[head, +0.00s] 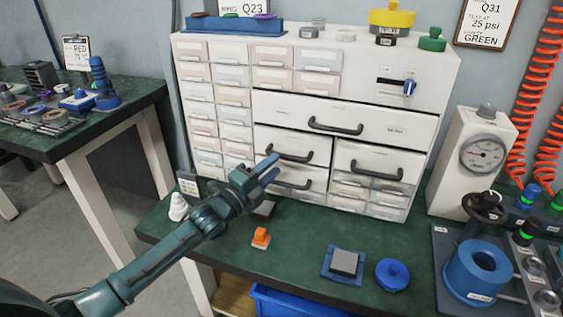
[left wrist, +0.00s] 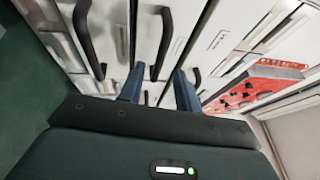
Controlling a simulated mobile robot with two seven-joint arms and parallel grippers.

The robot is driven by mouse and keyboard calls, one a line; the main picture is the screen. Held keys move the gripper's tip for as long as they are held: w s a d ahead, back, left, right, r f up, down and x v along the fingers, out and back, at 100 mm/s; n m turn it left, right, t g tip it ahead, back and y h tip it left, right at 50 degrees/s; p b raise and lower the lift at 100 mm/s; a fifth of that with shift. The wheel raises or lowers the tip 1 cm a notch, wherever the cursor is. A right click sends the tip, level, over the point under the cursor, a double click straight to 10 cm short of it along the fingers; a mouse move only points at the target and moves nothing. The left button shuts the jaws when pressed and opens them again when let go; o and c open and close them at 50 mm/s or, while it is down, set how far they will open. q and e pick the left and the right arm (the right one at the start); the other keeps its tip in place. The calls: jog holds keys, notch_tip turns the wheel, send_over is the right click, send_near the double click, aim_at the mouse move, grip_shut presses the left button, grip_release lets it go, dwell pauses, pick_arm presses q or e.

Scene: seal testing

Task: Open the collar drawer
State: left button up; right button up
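The white cabinet (head: 350,97) has several drawers with black bar handles. They are a wide drawer (head: 400,118), two stacked drawers at lower left with an upper handle (head: 290,156) and a lower handle (head: 295,185), and one at lower right (head: 375,153). All look shut. The labels are too small to read, so I cannot tell which is the collar drawer. My left gripper (head: 268,170) is open in front of the two stacked drawers. In the left wrist view, a black handle (left wrist: 163,40) shows between its blue fingers (left wrist: 158,88); contact is unclear. My right gripper is not in view.
An orange block (head: 261,237), a grey block on a blue base (head: 344,262) and a blue knobbed disc (head: 393,273) lie on the green bench. A gauge box (head: 470,165) and a blue ring (head: 476,270) stand right. A red, patterned object (left wrist: 252,88) shows in the wrist view.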

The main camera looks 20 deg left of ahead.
pick_arm(q)
jog(key=shift+x, duration=2.1)
grip_shut()
